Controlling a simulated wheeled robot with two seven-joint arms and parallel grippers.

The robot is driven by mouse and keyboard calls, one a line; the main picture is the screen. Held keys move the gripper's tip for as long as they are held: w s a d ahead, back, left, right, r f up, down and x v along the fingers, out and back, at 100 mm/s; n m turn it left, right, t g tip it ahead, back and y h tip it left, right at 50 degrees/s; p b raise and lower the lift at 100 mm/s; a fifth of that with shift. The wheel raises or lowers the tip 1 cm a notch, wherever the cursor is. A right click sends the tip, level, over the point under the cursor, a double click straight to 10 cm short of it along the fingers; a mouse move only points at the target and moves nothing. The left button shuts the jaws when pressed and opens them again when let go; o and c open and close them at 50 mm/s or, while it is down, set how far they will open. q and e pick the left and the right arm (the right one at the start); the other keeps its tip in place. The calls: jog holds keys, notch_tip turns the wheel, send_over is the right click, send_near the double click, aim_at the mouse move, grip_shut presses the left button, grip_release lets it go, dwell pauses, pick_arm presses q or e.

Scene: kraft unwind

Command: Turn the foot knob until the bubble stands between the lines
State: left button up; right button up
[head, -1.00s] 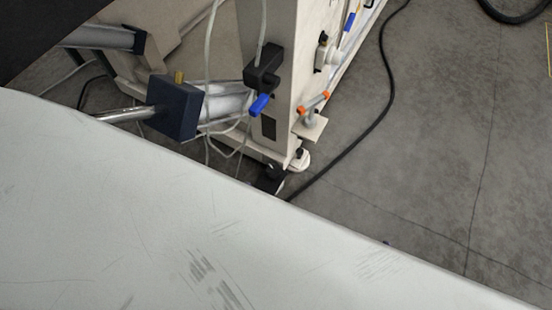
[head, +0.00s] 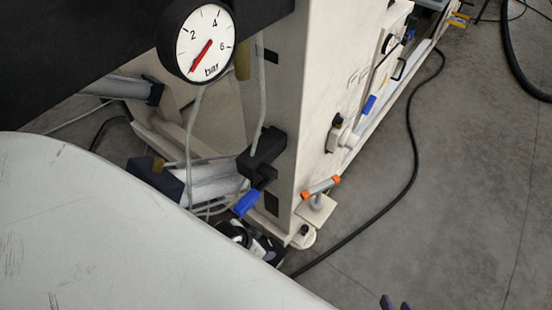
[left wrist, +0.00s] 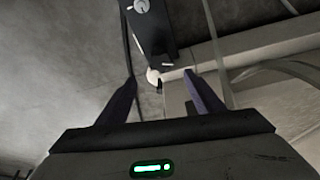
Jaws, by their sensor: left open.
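A cross handle with orange ends (head: 321,187) stands on a short grey stem over a pale foot plate (head: 318,212); I cannot tell if it is the foot knob. A rounded pale foot with a dark bolt (head: 303,239) is at the machine's lower corner. No bubble or lines can be made out. My left gripper (head: 268,246) is partly hidden behind the white surface, low by this corner. In the left wrist view its fingers (left wrist: 160,77) are apart, with a small whitish rounded part (left wrist: 153,76) beyond them.
A pressure gauge (head: 205,42) hangs at upper left. A black clamp with a blue lever (head: 246,203) is on the cream machine post (head: 325,90). A black cable (head: 413,150) runs along the floor. Grey floor (head: 450,200) at right is largely clear.

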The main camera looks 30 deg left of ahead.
pick_arm(q)
jog(key=b, duration=0.4)
send_over(271, 248)
jog(key=s, duration=0.3)
notch_tip(271, 248, down, 5)
jog(key=x, duration=0.1)
jog(key=b+x, duration=0.2)
jog(key=x, duration=0.1)
jog(key=shift+w+a, duration=0.25)
jog(key=shift+a, duration=0.05)
jog(key=shift+w+f+b, duration=0.3)
jog(key=shift+f+b, duration=0.15)
jog(key=shift+f, duration=0.05)
pick_arm(e)
jog(key=shift+w+a+r+n+y, duration=0.1)
jog(key=shift+w+a+n+y, duration=0.2)
jog(key=shift+a, duration=0.35)
jog(key=shift+w+a+r+n+y, duration=0.1)
jog(key=shift+a+y, duration=0.25)
jog(key=shift+a, duration=0.35)
jog(key=shift+w+a+r+n+y, duration=0.1)
jog(key=shift+w+a+y, duration=0.2)
jog(key=shift+a, duration=0.35)
pick_arm(q)
jog(key=shift+c, duration=0.5)
pick_arm(e)
jog(key=shift+s, duration=0.1)
